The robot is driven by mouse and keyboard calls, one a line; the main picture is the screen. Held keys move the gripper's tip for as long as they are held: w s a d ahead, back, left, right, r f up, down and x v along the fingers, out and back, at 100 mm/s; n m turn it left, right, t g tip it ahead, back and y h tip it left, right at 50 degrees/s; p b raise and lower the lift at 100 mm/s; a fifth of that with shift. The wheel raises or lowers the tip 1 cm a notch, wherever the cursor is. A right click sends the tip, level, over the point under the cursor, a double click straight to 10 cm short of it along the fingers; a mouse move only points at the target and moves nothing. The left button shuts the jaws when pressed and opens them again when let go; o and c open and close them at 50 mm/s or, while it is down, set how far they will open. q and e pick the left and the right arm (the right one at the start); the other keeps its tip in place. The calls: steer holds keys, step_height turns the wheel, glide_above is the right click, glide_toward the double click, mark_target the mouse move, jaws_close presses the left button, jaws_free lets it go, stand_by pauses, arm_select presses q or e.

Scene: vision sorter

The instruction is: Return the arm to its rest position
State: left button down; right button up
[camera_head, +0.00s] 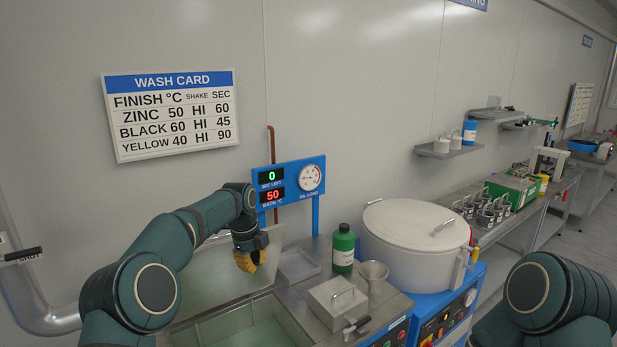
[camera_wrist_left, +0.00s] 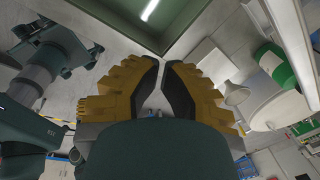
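My left arm reaches in from the left in the head view. Its yellow gripper (camera_head: 247,262) points down over the wash bench, near the wall and just left of a small shallow tray (camera_head: 298,265). In the left wrist view the yellow fingers with dark pads (camera_wrist_left: 163,75) come together at their tips, with nothing held between them. My right arm shows only as a bent dark green link at the lower right of the head view. Its gripper is out of view.
A sink (camera_head: 245,332) lies below the gripper. A blue display post (camera_head: 290,180), green bottle (camera_head: 343,248), funnel (camera_head: 373,276), lidded metal box (camera_head: 337,304) and large lidded drum (camera_head: 410,245) stand to its right. A wash card (camera_head: 170,115) hangs on the wall.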

arm_select(q)
steer(key=s+d+f+n+h, duration=0.1)
steer(key=s+f+n, duration=0.2)
steer(key=f, duration=0.3)
steer(key=s+d+f+n+h, duration=0.1)
steer(key=s+d+f+n, duration=0.1)
steer(key=s+f+n, duration=0.2)
steer(key=s+d+f+n, duration=0.2)
steer(key=s+f+n, duration=0.1)
steer(key=f, duration=0.7)
steer(key=shift+s+n+h, duration=0.3)
steer(key=shift+s+h, duration=0.1)
steer(key=shift+s, duration=0.5)
steer(key=s+a+f+n+t, duration=0.1)
steer(key=s+f+n, duration=0.3)
steer(key=s+n, duration=0.55)
steer(key=s+a+f+n, duration=0.1)
steer(key=s+f+n, duration=0.35)
steer(key=s, duration=1.05)
step_height(320, 180, down, 11)
steer(key=d+b, duration=0.1)
steer(key=b, duration=1)
steer(key=shift+n+b, duration=0.3)
steer(key=shift+s+a, duration=0.1)
